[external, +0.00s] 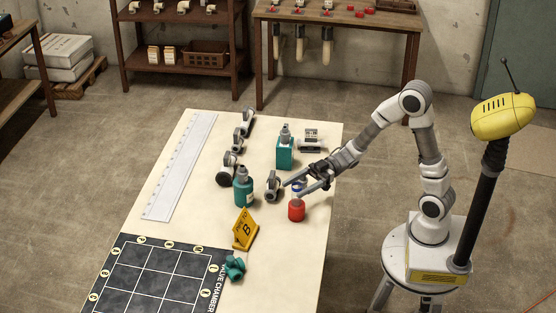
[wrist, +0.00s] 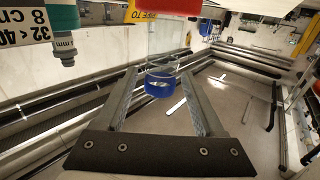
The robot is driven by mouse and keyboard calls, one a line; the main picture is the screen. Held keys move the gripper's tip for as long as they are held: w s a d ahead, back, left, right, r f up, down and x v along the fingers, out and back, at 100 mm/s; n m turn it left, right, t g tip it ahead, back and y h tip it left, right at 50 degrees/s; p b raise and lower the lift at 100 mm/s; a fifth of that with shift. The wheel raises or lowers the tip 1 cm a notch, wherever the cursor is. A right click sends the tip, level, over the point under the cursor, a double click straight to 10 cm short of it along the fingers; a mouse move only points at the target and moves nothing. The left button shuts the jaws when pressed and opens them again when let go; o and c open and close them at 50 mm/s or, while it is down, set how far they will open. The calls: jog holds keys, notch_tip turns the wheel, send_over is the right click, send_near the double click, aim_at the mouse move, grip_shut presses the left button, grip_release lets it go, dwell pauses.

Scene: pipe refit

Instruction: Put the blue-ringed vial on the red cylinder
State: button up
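The blue-ringed vial (external: 298,186) is clear, with a blue band near its upper end. It is upright on top of the red cylinder (external: 297,213) and appears to touch it. In the wrist view, which is turned over, the vial (wrist: 162,74) is in the upper middle and the red cylinder (wrist: 166,6) is at the top edge. My gripper (external: 300,187) is at the vial's height. In the wrist view my gripper (wrist: 161,72) is open, its fingertips on either side of the vial with a visible gap at each side.
A teal bottle (external: 244,188), a teal square container (external: 285,153) and grey pipe fittings (external: 273,186) stand close by. A yellow sign (external: 245,230) and a teal fitting (external: 234,268) are nearer the front. A black grid mat (external: 150,283) covers the front left.

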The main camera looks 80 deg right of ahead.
jog(key=shift+r, duration=0.15)
jog(key=shift+s+d+r, duration=0.1)
jog(key=shift+s+d, duration=0.1)
jog(key=shift+d, duration=0.05)
jog(key=p+v, duration=0.3)
jog(key=v, duration=0.8)
jog(key=shift+s, duration=0.15)
jog(key=shift+d, duration=0.15)
